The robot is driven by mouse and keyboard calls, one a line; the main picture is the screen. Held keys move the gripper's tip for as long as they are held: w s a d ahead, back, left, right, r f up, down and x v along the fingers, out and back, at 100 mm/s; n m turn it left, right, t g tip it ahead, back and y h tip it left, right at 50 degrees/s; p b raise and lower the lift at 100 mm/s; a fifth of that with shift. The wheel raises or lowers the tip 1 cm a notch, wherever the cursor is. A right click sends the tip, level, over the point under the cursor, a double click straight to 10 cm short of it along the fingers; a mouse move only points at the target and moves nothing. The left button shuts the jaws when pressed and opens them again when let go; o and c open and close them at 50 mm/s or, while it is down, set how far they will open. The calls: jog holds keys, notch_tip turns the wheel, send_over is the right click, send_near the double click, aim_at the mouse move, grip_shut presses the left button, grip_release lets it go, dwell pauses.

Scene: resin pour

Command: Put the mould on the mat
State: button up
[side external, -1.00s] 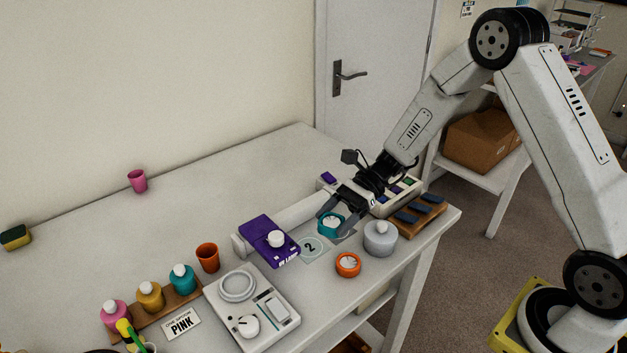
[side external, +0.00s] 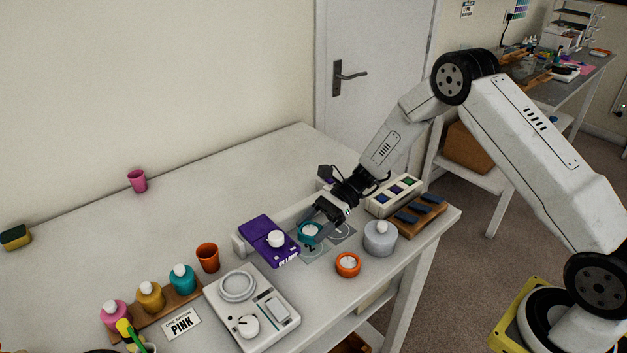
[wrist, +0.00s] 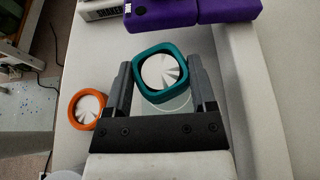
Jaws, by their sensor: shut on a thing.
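A teal, rounded-square mould (side external: 309,232) with a pale ribbed inside is between the fingers of my gripper (side external: 317,222). In the wrist view, the gripper (wrist: 159,66) is shut on this mould (wrist: 141,88), one finger along each side. A pale mat marked 2 (side external: 312,253) lies on the table under and just in front of the mould, partly hidden by it. Part of a pale mat shows below the mould in the wrist view (wrist: 180,104). I cannot tell whether the mould touches the mat. A round orange mould (side external: 348,264) lies to the right.
A purple device (side external: 262,238) stands close on the left, with a white machine (side external: 252,305) in front. The table's back left is mostly clear.

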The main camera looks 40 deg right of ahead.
aim_at(313, 233)
jog(key=shift+w+f, duration=0.2)
jog(key=shift+f, duration=1.55)
jog(key=shift+f, duration=0.1)
jog(key=o, duration=1.2)
jog(key=shift+c, duration=0.2)
jog(key=v, duration=1.2)
